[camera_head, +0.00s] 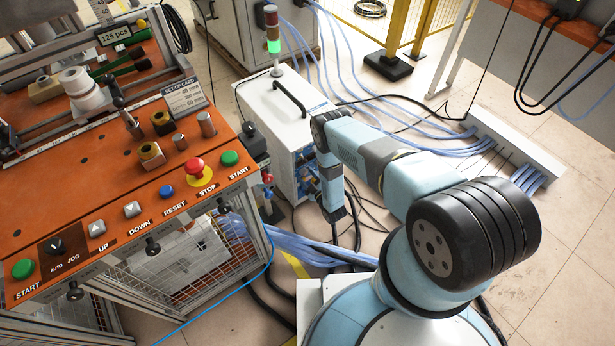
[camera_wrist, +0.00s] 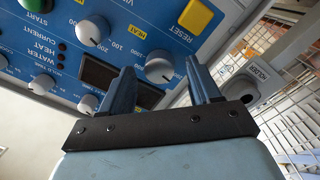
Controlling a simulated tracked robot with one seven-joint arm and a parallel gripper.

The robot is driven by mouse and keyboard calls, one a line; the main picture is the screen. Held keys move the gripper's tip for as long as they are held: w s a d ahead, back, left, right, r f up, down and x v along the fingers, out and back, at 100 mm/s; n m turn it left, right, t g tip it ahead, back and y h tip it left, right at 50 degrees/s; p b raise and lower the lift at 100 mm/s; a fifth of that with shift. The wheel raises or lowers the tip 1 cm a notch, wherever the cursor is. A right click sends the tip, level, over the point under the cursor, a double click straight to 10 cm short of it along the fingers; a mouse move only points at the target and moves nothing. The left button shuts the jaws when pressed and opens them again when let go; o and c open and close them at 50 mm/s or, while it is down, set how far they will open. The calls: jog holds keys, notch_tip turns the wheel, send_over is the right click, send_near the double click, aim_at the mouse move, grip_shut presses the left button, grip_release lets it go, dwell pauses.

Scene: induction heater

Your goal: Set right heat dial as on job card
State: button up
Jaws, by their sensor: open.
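In the wrist view a blue heater panel (camera_wrist: 135,22) with white lettering fills the upper left, seen at a tilt. One grey dial (camera_wrist: 158,67) shows between my open fingertips; my gripper (camera_wrist: 160,68) points at it, and I cannot tell whether it touches. A second grey dial (camera_wrist: 92,31) with a printed number scale is up and left. Smaller knobs (camera_wrist: 42,83) sit near the HEAT and CURRENT labels. In the head view the white heater cabinet (camera_head: 268,108) shows, its panel mostly hidden. A set-up card (camera_head: 186,99) stands on the orange bench; its small print is unclear.
In the wrist view a yellow RESET button (camera_wrist: 194,15), a green START button (camera_wrist: 37,5) and a grey holder (camera_wrist: 250,83) are near my fingers. The orange bench (camera_head: 75,195) is at left in the head view. Blue hoses (camera_head: 400,130) run across the floor.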

jog(key=shift+w+a, duration=0.2)
jog(key=shift+w, duration=0.1)
jog(key=shift+c, duration=0.2)
jog(key=c, duration=0.9)
jog(key=shift+d, duration=0.25)
jog(key=shift+c, duration=0.5)
jog(key=shift+a, duration=0.2)
